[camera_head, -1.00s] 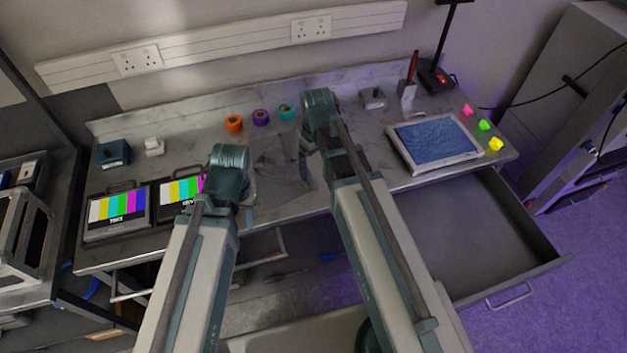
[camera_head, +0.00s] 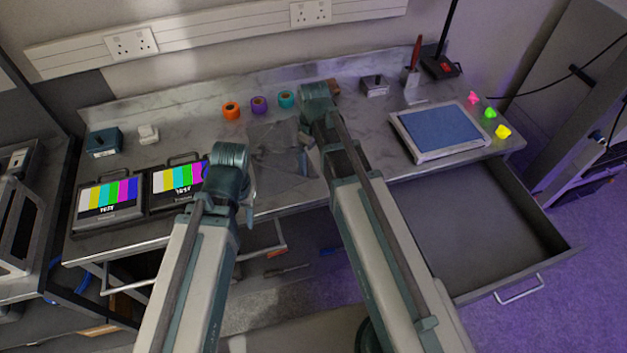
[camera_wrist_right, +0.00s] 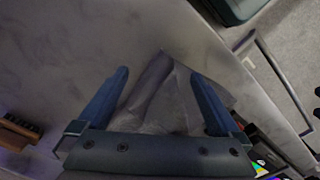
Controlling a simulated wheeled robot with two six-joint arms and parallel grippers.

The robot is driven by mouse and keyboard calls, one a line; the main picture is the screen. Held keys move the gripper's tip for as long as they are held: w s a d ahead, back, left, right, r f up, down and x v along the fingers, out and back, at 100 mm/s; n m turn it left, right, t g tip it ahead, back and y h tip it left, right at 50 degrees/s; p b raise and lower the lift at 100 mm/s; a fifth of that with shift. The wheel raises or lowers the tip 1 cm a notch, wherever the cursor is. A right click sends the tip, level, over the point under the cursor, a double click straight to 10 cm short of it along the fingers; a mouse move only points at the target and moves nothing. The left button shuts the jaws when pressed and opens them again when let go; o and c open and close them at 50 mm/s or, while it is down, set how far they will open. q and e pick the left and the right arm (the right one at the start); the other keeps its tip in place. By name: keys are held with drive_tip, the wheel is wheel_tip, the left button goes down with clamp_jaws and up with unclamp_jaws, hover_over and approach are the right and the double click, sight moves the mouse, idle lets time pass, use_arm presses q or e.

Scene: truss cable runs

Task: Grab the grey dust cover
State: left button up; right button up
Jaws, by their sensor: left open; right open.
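The grey dust cover (camera_head: 278,148) looks like a thin, crumpled, see-through sheet lying on the middle of the marbled bench top. In the right wrist view the dust cover (camera_wrist_right: 172,95) shows between and beyond the two blue fingers. My right gripper (camera_wrist_right: 161,73) is open over it; I cannot tell whether the fingers touch it. In the head view my right gripper (camera_head: 304,158) is mostly hidden by its own wrist, at the cover's right side. My left gripper (camera_head: 248,197) is open near the bench's front edge, left of the cover, and partly hidden by its wrist.
Orange (camera_head: 231,111), purple and teal tape rolls lie behind the cover. A blue-screened tablet (camera_head: 440,130) lies on the right, above an open drawer (camera_head: 480,220). A brown brush (camera_wrist_right: 20,130) lies near my right gripper.

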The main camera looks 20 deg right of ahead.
sight(313, 174)
wheel_tip(313, 174, down, 5)
drive_tip(key=b, duration=0.3)
drive_tip(key=shift+r+b, duration=0.1)
drive_tip(key=shift+b, duration=0.2)
drive_tip(key=shift+r, duration=0.1)
clamp_jaws()
idle(0.6)
wheel_tip(313, 174, up, 30)
drive_tip(key=p, duration=3)
